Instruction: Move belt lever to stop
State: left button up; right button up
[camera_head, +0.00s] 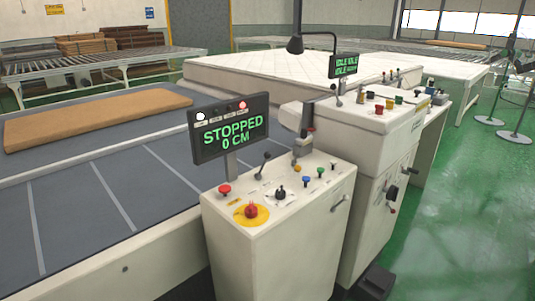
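The near white control console (290,215) stands beside the belt. A black-knobbed lever (263,165) rises from its top, tilted a little to the right. A black rotary knob (280,193) sits in front of it. I cannot read the labels, so I cannot tell for sure which control is the belt lever. The display (229,128) on the console reads "STOPPED 0 CM" in green. A red emergency button (251,211) on a yellow disc is at the front corner. Neither of my grippers is in view.
The grey belt (75,195) carries a tan mattress slab (95,117). A second console (375,122) with several buttons stands behind, its display (344,66) showing "IDLE". A white mattress (270,75) lies beyond. Green floor (450,210) at right is open.

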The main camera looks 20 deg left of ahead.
aim_at(268, 155)
jog(key=i+l+u, duration=0.1)
jog(key=u, duration=1.3)
jog(key=i+l+u, duration=0.15)
jog(key=l+u, duration=0.3)
jog(key=l, duration=0.25)
jog(key=i+l+u, duration=0.1)
jog(key=l+u, duration=0.35)
jog(key=l, duration=0.25)
jog(key=k+l+u, duration=0.1)
jog(key=l+u, duration=0.35)
jog(key=l, duration=0.2)
